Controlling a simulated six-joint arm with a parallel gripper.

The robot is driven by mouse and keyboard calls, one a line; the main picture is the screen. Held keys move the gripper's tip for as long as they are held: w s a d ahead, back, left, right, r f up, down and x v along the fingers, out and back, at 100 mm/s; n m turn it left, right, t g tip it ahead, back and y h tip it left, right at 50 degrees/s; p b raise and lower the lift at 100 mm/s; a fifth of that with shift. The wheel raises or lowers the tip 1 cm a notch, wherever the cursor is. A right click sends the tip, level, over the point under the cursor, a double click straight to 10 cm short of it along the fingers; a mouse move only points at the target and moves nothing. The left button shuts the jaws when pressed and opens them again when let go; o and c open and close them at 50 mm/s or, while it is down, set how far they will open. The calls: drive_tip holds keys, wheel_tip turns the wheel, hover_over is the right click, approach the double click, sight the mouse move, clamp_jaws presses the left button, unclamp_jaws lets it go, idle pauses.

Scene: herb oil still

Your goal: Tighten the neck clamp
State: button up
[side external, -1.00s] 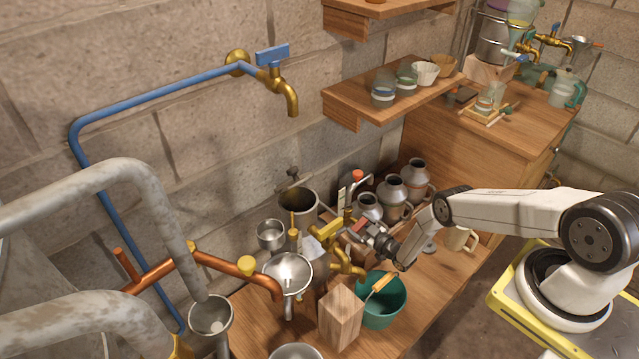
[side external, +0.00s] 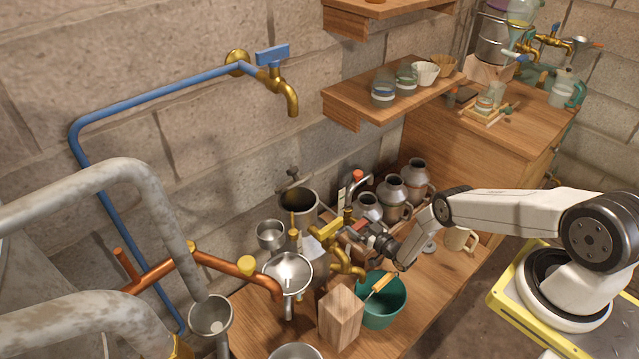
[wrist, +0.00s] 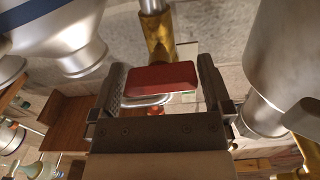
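The red handle (wrist: 160,79), which I take to be part of the neck clamp, lies across the space between my gripper's fingers in the wrist view. A bent bright metal piece (wrist: 150,101) shows just below it. A brass fitting (wrist: 160,38) on a metal tube stands behind it. My gripper (wrist: 160,90) has its fingers wide apart, one at each end of the handle; whether they touch it is unclear. In the side view my gripper (side external: 372,238) is at the brass pipework (side external: 328,234), and it largely hides the clamp.
Several grey metal jugs (side external: 392,192) stand behind my gripper. A teal bucket (side external: 384,303), a wooden block (side external: 340,318) and a metal funnel (side external: 288,272) stand close in front and left. A wooden shelf (side external: 345,105) overhangs the back. Metal vessels crowd both sides in the wrist view.

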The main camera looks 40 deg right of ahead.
sight(363, 227)
drive_tip(key=shift+s, duration=0.1)
drive_tip(key=shift+s, duration=1.4)
wheel_tip(363, 227, up, 7)
idle(0.8)
